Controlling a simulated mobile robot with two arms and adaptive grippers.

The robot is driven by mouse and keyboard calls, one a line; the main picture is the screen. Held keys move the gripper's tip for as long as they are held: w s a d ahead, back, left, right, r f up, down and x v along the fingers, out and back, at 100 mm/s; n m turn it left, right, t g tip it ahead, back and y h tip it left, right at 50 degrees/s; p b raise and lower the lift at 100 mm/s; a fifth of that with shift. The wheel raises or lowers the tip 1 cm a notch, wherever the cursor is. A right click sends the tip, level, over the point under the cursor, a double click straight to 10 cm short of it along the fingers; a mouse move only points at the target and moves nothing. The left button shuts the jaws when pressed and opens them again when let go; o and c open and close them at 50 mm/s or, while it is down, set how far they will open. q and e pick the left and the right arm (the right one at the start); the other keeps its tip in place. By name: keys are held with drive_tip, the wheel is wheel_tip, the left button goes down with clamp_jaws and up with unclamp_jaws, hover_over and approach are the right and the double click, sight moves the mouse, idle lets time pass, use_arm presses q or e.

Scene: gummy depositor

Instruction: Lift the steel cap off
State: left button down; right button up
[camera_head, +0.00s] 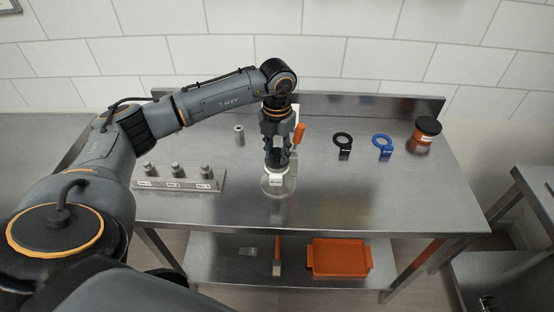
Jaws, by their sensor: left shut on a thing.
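My left gripper (277,157) points down at the middle of the steel table and is shut on the steel cap at the top of the depositor. The cap is mostly hidden by the fingers. Below the fingers, the depositor shows a white label (276,181) and a clear round lower part (278,190). I cannot tell whether the cap is still seated or slightly raised. My right gripper is not in view.
A rack (216,181) with several steel pieces stands left, with a small steel cylinder (239,136) behind. A black ring (343,141), a blue ring (382,144) and a dark-lidded jar (425,134) stand right. An orange tray (340,258) is on the lower shelf.

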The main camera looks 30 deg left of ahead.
sight(277, 151)
use_arm(q)
drive_tip(key=shift+r, duration=0.3)
drive_tip(key=shift+r+p, duration=1.55)
drive_tip(key=shift+r, duration=1)
drive_tip(key=shift+f, duration=0.1)
drive_tip(key=c, duration=1.8)
unclamp_jaws()
clamp_jaws()
